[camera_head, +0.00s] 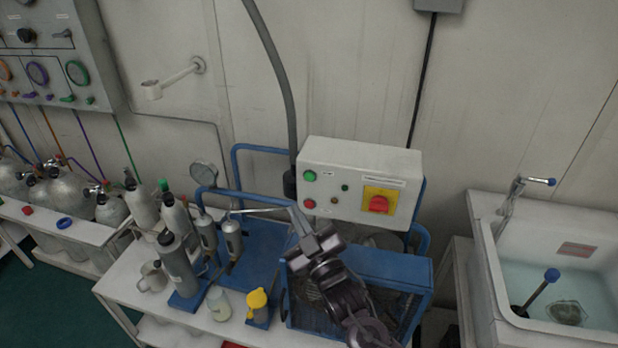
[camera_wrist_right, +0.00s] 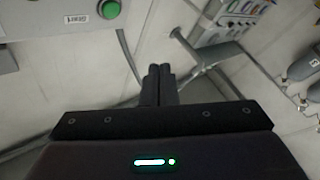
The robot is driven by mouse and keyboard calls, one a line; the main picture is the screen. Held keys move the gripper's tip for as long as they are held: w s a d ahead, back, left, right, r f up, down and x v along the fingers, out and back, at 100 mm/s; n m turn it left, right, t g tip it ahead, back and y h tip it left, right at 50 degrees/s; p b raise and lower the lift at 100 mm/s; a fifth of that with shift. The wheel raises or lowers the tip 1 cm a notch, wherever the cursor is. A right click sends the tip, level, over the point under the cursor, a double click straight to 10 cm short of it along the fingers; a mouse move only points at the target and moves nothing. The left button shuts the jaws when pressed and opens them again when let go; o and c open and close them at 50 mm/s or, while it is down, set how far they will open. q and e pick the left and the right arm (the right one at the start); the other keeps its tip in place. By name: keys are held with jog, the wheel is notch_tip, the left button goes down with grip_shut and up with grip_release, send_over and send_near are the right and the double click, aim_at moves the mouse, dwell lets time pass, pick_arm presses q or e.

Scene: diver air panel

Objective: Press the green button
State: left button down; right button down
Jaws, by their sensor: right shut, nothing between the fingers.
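The green button (camera_head: 309,176) is at the upper left of the front of a white control box (camera_head: 345,160). It also shows at the upper left of the right wrist view (camera_wrist_right: 110,9), beside a small label. My right gripper (camera_head: 295,213) is in front of the box's lower left corner in the head view, below the green button. Its two fingers are together and empty in the right wrist view (camera_wrist_right: 158,72), with the button off to their left and apart from them. My left gripper is in neither view.
A red button (camera_head: 309,204) sits under the green one, and a red switch on a yellow plate (camera_head: 379,203) is to the right. A blue-framed machine (camera_head: 390,265) stands below the box. Cylinders and a yellow-topped bottle (camera_head: 257,300) stand left; a sink (camera_head: 485,255) is right.

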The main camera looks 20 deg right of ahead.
aim_at(309, 176)
jog(key=shift+w+d+b, duration=0.4)
jog(key=shift+w+d, duration=0.4)
jog(key=shift+w, duration=0.35)
jog(key=shift+w+d+b, duration=0.35)
jog(key=shift+w+d, duration=0.4)
jog(key=shift+w, duration=0.4)
jog(key=shift+w+d+b, duration=0.4)
jog(key=shift+w+d, duration=0.4)
jog(key=shift+w, duration=0.35)
jog(key=shift+w+d, duration=0.2)
jog(key=shift+w, duration=0.15)
